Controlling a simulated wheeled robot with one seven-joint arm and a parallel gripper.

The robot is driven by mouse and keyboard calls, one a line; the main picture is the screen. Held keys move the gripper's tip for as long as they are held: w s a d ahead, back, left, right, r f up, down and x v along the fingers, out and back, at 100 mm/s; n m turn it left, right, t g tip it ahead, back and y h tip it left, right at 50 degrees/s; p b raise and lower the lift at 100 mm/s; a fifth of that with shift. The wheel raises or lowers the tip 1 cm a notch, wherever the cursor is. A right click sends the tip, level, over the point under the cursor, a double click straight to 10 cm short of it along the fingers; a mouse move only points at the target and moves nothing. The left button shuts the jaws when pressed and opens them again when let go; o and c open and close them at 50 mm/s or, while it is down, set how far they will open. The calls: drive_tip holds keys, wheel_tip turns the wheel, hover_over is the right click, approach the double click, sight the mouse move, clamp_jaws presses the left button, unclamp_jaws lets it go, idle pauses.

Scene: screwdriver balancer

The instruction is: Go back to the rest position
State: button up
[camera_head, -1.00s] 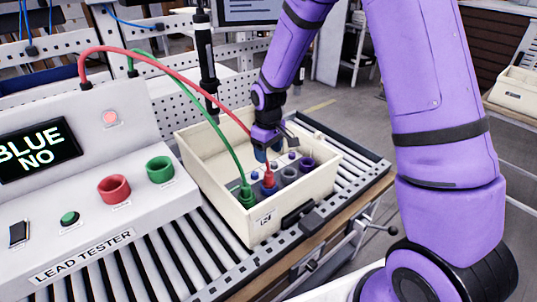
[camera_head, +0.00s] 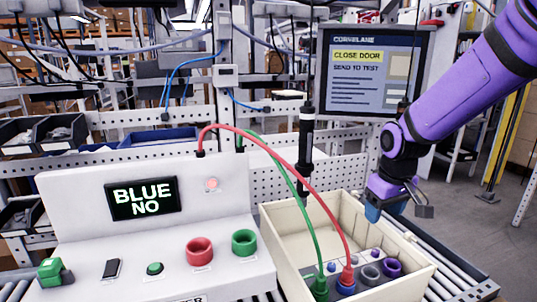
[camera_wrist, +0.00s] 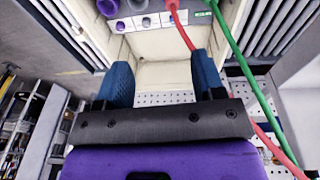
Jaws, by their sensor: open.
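My gripper (camera_head: 388,207) hangs at the end of the purple arm, above the right back edge of the cream bin (camera_head: 283,254). In the wrist view its two blue fingers (camera_wrist: 163,82) stand wide apart with nothing between them. The bin holds a dark panel with several sockets, among them a purple one (camera_head: 392,268) and a grey one (camera_head: 370,274). The red lead (camera_head: 318,197) and the green lead (camera_head: 297,183) run from the lead tester (camera_head: 80,205) down to sockets in the bin. The gripper is apart from both plugs.
The tester's display (camera_head: 143,199) reads "BLUE NO". A black screwdriver (camera_head: 305,135) hangs upright behind the bin. A monitor (camera_head: 373,72) stands at the back and shows "CLOSE DOOR" and "SEND TO TEST". Roller conveyor (camera_head: 462,272) lies right of the bin.

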drive_tip(key=s+d+r+m+t, duration=0.1)
drive_tip(key=s+d+r+m, duration=0.1)
drive_tip(key=s+r, duration=0.4)
drive_tip(key=s+d+r+m+t, duration=0.1)
drive_tip(key=s+r, duration=0.6)
drive_tip(key=s, duration=0.9)
drive_tip(key=shift+s+d+r+m+t, duration=0.3)
drive_tip(key=shift+s+d+m+t, duration=0.1)
drive_tip(key=shift+t, duration=0.3)
